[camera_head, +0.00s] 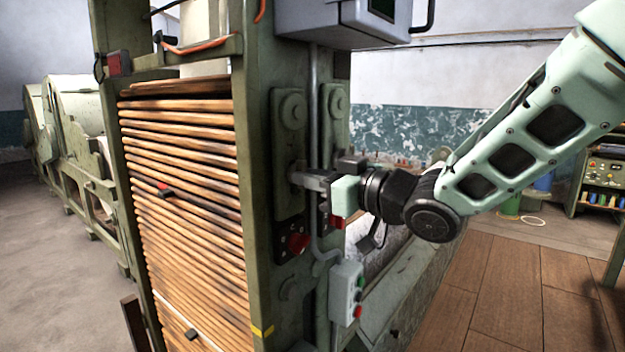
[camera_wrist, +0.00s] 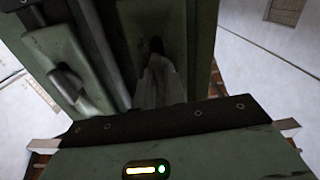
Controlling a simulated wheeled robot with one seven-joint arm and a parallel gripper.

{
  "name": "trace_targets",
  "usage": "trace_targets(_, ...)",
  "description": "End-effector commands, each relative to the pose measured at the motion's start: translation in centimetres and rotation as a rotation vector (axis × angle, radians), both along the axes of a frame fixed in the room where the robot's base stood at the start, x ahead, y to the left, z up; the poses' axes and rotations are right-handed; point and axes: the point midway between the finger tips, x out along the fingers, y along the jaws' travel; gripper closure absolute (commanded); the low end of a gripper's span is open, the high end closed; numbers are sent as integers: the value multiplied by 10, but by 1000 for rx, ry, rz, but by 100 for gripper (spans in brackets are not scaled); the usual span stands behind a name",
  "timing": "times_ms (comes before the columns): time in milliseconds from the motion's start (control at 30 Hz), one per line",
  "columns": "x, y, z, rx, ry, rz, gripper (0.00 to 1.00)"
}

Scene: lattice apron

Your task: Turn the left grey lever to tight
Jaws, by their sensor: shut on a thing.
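The left grey lever (camera_head: 298,166) is on the left green plate of the machine's post. My gripper (camera_head: 302,180) reaches in from the right and is shut on it, partly covering it. I cannot make out any tight mark.
A grey button box (camera_head: 346,290) hangs lower right, and a grey control box (camera_head: 340,22) juts out above. Stacked wooden slats (camera_head: 190,190) fill the frame to the left. Wooden floor (camera_head: 510,285) is open at right.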

Motion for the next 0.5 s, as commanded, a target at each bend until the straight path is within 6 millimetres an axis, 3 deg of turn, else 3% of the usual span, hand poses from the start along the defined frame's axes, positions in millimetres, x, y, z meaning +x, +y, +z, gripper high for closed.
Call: trace_targets(500, 0, 1, 2, 65, 76, 0, 100)
